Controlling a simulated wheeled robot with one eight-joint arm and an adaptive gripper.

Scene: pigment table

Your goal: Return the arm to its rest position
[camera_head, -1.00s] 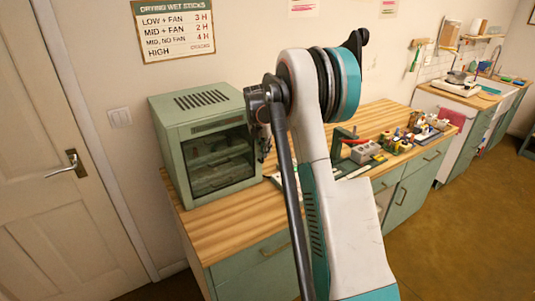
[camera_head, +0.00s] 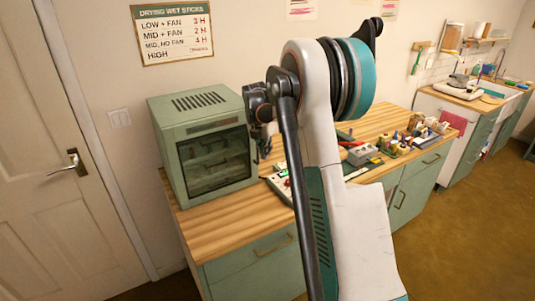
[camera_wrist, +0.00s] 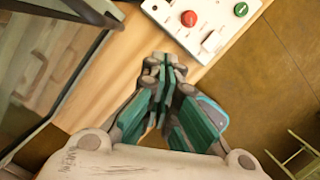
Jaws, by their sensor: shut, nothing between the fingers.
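My gripper (camera_wrist: 166,66) shows in the wrist view with its teal fingers together and nothing between them. It is above the wooden counter top (camera_wrist: 118,78), between the drying cabinet's glass front and a white control box (camera_wrist: 195,22) with a red and a green button. In the head view my arm rises through the middle of the picture, and its upper part hides much of the counter behind it.
The green drying cabinet (camera_head: 205,147) stands on the wooden counter (camera_head: 205,230), left of my arm. Several small jars and bottles (camera_head: 405,142) stand on the counter to the right. A sink counter (camera_head: 470,100) is farther back. Brown floor (camera_head: 465,230) is clear at the right.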

